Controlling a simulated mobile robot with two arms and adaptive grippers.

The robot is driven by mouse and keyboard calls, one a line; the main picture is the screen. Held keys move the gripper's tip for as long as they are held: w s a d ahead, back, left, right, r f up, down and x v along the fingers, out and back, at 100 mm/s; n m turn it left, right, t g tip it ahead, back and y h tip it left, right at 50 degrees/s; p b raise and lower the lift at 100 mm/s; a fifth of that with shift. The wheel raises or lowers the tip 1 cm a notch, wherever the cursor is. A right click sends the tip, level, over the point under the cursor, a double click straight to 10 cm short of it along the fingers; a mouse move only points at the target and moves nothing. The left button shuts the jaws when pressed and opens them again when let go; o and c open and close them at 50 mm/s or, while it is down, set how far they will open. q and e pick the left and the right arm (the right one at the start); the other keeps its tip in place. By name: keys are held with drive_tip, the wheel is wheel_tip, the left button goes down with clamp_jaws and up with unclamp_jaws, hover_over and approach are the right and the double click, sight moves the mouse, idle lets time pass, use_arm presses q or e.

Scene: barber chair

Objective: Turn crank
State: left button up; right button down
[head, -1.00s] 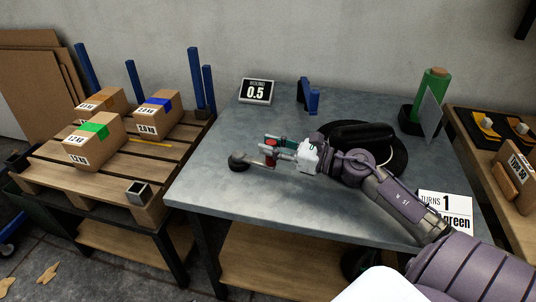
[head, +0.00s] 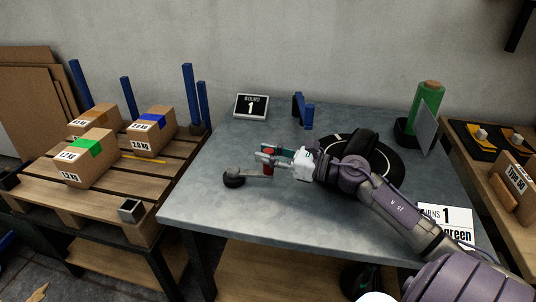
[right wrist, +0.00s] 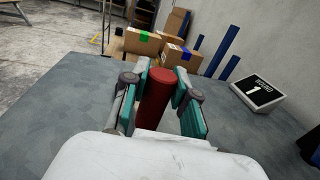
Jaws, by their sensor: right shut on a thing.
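The crank has a red handle, which shows in the right wrist view (right wrist: 157,92) and in the head view (head: 267,152). A grey crank arm (head: 258,171) runs left from below the handle to a dark round knob or hub (head: 233,180) near the table's left front. My right gripper (head: 268,160) is shut on the red handle; in the right wrist view its teal-padded fingers (right wrist: 160,95) stand on both sides of it. A card (head: 446,226) at the front right reads "1" and "green". My left gripper is not seen.
The crank stands on a grey table (head: 210,200). A black round base (head: 385,160) lies behind my right arm. A green roll (head: 428,105) stands at the back right, a blue holder (head: 303,110) at the back. Boxes sit on a pallet (head: 115,180) at left.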

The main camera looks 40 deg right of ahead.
drive_tip(key=c, duration=1.2)
unclamp_jaws()
drive_tip(key=shift+w+d+r, duration=0.1)
drive_tip(key=shift+d+r, duration=0.05)
drive_tip(key=o, duration=0.3)
drive_tip(key=v, duration=1.2)
